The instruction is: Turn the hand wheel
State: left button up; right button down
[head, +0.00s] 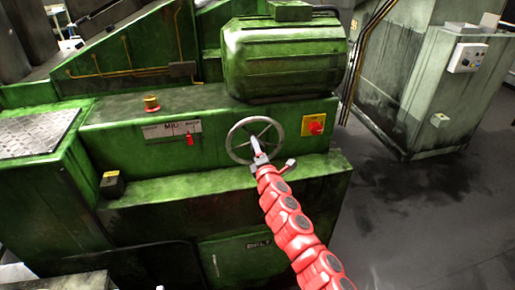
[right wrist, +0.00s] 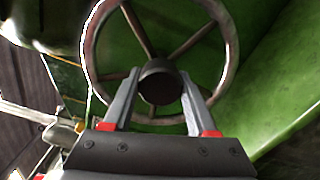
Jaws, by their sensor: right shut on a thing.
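The hand wheel (head: 253,138) is a grey spoked ring on the front of the green machine. In the right wrist view the hand wheel (right wrist: 160,82) shows its dark round hub and several spokes, face-on. My right gripper (head: 258,154), on a red arm, is at the lower part of the wheel. In the right wrist view its two fingers (right wrist: 160,102) stand either side of the hub and are shut on the wheel. The exact contact at the lower rim is partly hidden by the fingers. My left gripper is not in view.
A green motor housing (head: 284,56) sits above the wheel. A yellow plate with a red switch (head: 315,126) is just right of it, and a red lever (head: 189,139) is to the left. A green ledge (head: 190,205) juts out below. Dark floor (head: 420,220) is clear at right.

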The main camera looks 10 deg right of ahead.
dwell(0.4)
jog(key=shift+c, duration=1)
grip_release()
jog(key=shift+s, duration=0.15)
jog(key=s+b, duration=0.2)
jog(key=s, duration=1.5)
jog(key=shift+d, duration=0.3)
